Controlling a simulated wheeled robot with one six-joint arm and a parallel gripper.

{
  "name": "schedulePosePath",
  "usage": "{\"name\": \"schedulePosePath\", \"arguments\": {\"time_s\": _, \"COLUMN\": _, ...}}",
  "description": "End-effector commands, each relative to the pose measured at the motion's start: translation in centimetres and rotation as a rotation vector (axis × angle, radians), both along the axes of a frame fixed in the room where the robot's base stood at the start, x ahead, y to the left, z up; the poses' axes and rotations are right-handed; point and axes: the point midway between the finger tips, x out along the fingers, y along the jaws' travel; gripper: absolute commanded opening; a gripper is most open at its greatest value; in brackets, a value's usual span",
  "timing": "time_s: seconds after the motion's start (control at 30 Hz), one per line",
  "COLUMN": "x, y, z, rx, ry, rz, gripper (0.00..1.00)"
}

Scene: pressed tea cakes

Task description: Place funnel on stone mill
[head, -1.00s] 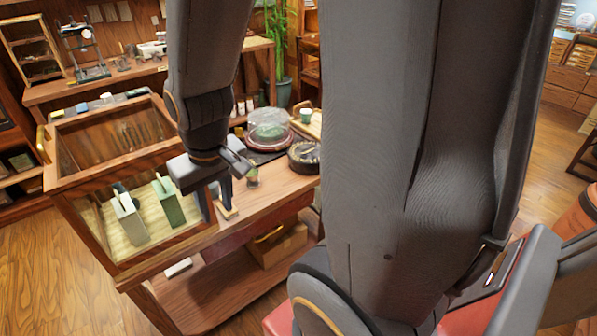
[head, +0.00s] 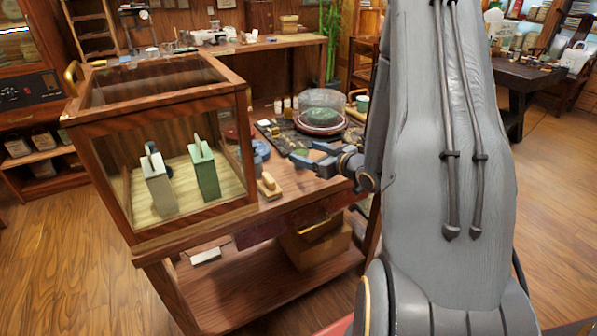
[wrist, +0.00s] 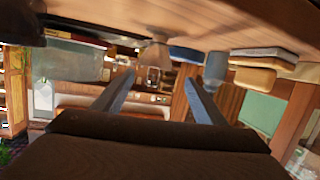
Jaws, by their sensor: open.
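My gripper (head: 312,154) is open and empty, low over the counter's front right part and pointing left. Its two fingers stand apart in the wrist view (wrist: 160,74), where the counter appears upside down at the top. A pale cone-like piece (wrist: 155,54), possibly the funnel, shows between and beyond the fingertips, apart from them. A blue-grey rounded object (head: 261,153), possibly the stone mill, stands beside the glass case, partly hidden by it. I cannot surely identify either one.
A wood-framed glass case (head: 215,205) holding a white and a green box fills the counter's left. A small wooden block (head: 268,187) lies at the front edge. Behind the gripper is a clear dome on a red base (head: 323,108). A back bench (head: 270,45) stands beyond.

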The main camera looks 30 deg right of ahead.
Motion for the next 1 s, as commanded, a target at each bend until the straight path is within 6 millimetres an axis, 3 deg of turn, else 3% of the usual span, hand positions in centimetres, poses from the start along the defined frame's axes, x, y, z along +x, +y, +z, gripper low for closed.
{"name": "schedulePosePath", "arguments": {"time_s": 0.03, "x": -0.2, "y": -0.7, "z": -1.6, "rx": 0.027, "ry": -0.043, "rz": 0.011, "gripper": 0.65}}
{"name": "schedulePosePath", "arguments": {"time_s": 0.1, "x": -0.6, "y": -1.2, "z": -2.1, "rx": 0.06, "ry": -0.106, "rz": 0.032, "gripper": 0.65}}
{"name": "schedulePosePath", "arguments": {"time_s": 0.37, "x": -1.5, "y": -1.7, "z": -2.6, "rx": 0.126, "ry": -0.221, "rz": 0.072, "gripper": 0.65}}
{"name": "schedulePosePath", "arguments": {"time_s": 1.0, "x": 5.4, "y": 0.1, "z": -2.7, "rx": 0.127, "ry": -0.224, "rz": 0.073, "gripper": 0.65}}
